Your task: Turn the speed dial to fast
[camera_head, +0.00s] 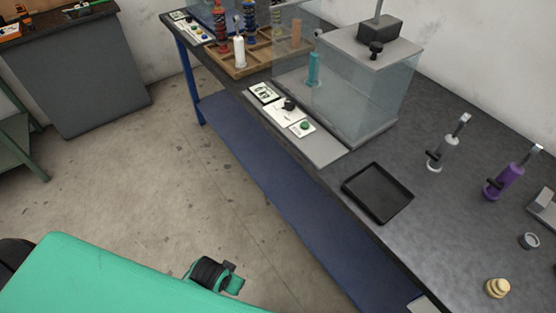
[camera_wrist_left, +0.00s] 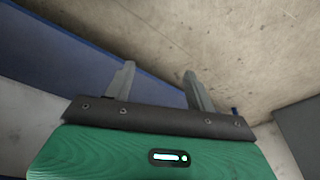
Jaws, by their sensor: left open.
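The speed dial appears to be the small black knob (camera_head: 289,104) on a white control plate at the front edge of the workbench, in front of a clear-walled test box (camera_head: 355,90). A plate with dark markings (camera_head: 265,92) lies to its left and a green button (camera_head: 304,126) to its right. The dial's setting is too small to read. My left gripper (camera_wrist_left: 158,88) shows in the left wrist view, with its two grey fingers apart and nothing between them. It is away from the dial, with bare floor and a blue surface beyond. My right gripper is in neither view.
On the bench (camera_head: 465,220), a black tray (camera_head: 377,192), a grey damper (camera_head: 442,150) and a purple damper (camera_head: 508,178) stand to the right. A wooden rack (camera_head: 250,66) with springs is at the back left. A blue lower shelf (camera_head: 290,205) runs below. The floor is clear.

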